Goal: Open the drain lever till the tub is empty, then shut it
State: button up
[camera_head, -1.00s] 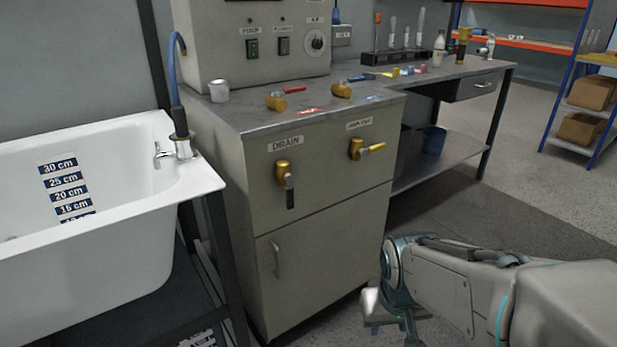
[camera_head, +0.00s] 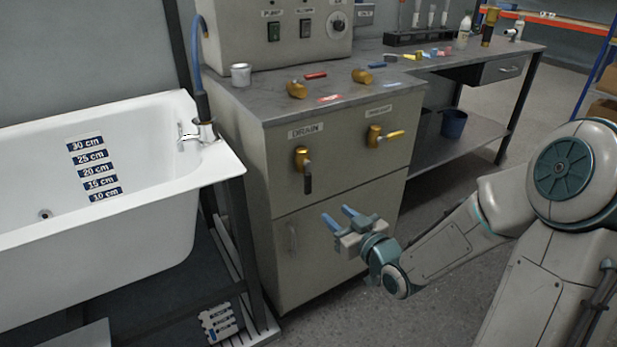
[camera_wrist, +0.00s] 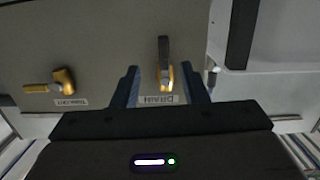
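The drain lever (camera_head: 307,172), a brass valve with a dark handle pointing straight down, sits under the DRAIN label (camera_head: 306,130) on the cabinet front. In the wrist view the drain lever (camera_wrist: 164,70) shows upside down, between and beyond the fingers. My gripper (camera_head: 341,217) is open and empty, in front of the cabinet, below and right of the lever, not touching it. The fingers also show in the wrist view (camera_wrist: 160,88). The white bathtub (camera_head: 215,170) stands at the left, with depth labels from 30 cm to 10 cm (camera_head: 93,168) visible inside; a water level cannot be made out.
A second brass valve (camera_head: 385,135) with a yellow handle pointing right sits right of the drain lever. The benchtop holds loose valves, a white cup (camera_head: 240,74) and a control box (camera_head: 270,30). The floor right of the cabinet is clear.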

aim_at(310, 182)
jog(key=shift+t+y, duration=0.4)
jog(key=shift+t, duration=0.1)
jog(key=b+x, duration=0.1)
jog(key=x, duration=0.3)
jog(key=r+b+x, duration=0.1)
jog(key=x, duration=0.4)
jog(key=r+x, duration=0.1)
jog(key=x, duration=0.4)
jog(key=shift+s+a+b, duration=0.1)
jog(key=shift+b, duration=0.3)
grip_shut()
jog(key=shift+f, duration=0.1)
